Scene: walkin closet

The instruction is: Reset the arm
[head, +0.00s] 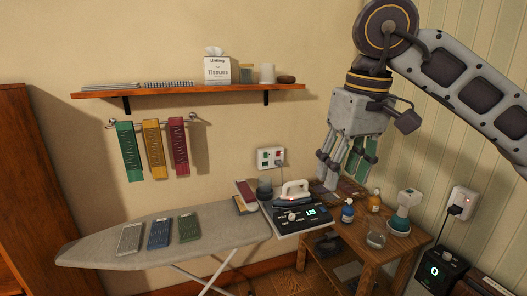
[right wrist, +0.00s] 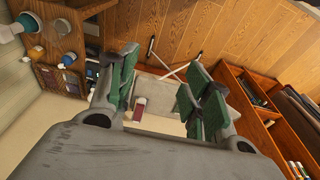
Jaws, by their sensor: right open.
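My right arm (head: 445,70) comes in from the upper right in the head view. Its right gripper (head: 343,172) hangs pointing down above the small wooden side table (head: 385,250), in front of the wall corner. Its fingers are spread, with nothing seen between them. In the right wrist view the green-padded fingers of the right gripper (right wrist: 160,92) stand apart, and the floor and furniture show beyond them. My left arm and gripper are not in view.
The ironing board (head: 165,242) holds several folded cloths. An iron (head: 293,193) stands by a dark device with a lit display (head: 302,216). Bottles (head: 347,212) and a white-and-teal item (head: 402,210) crowd the side table. A shelf (head: 190,91) and hanging cloths (head: 153,148) are on the wall.

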